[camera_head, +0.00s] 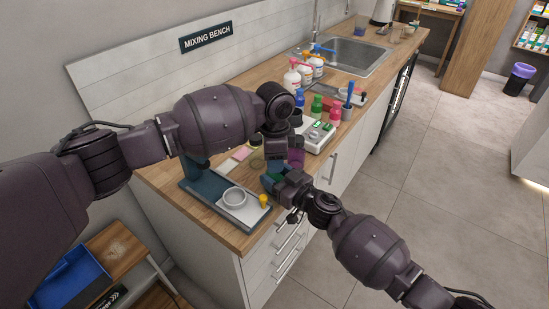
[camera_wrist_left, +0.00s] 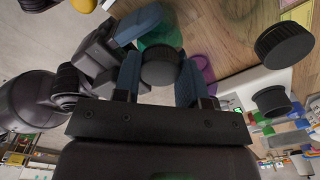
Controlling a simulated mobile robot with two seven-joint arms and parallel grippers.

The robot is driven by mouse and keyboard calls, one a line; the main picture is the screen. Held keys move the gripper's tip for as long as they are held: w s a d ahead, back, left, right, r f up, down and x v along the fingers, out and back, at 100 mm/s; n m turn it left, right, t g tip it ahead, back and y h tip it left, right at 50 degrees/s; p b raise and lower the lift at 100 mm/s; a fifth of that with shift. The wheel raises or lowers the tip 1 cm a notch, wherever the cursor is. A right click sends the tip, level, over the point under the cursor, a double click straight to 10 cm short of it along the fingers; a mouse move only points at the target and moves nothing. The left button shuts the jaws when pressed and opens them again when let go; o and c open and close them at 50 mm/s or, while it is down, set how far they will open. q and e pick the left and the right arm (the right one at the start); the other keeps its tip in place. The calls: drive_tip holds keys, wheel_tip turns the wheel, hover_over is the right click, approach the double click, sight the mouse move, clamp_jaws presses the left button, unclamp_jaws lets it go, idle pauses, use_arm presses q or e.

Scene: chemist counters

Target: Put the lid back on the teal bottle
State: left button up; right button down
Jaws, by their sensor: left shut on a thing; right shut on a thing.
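In the left wrist view, my left gripper (camera_wrist_left: 160,82) is shut on a round black lid (camera_wrist_left: 160,66). The translucent teal bottle (camera_wrist_left: 162,34) shows just beyond the lid, partly covered by it. I cannot tell whether lid and bottle touch. My right gripper (camera_head: 277,180) is low at the counter's front edge and is shut on the bottle; its blue finger (camera_wrist_left: 138,24) shows beside the bottle. In the head view my left gripper (camera_head: 275,150) is right above the right one, and the grippers hide most of the lid and bottle.
A purple bottle (camera_head: 296,158) stands close to the right of the grippers. A dark stand with a white bowl (camera_head: 234,198) is at the left, with a yellow piece (camera_head: 264,200) beside it. A white scale (camera_head: 318,137) and several coloured bottles stand behind. Another black lid (camera_wrist_left: 284,44) lies nearby.

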use_arm(q)
drive_tip(key=m, duration=0.9)
drive_tip(key=o, duration=1)
drive_tip(key=shift+r, duration=0.1)
drive_tip(key=shift+r, duration=2.15)
drive_tip(key=shift+c, duration=0.3)
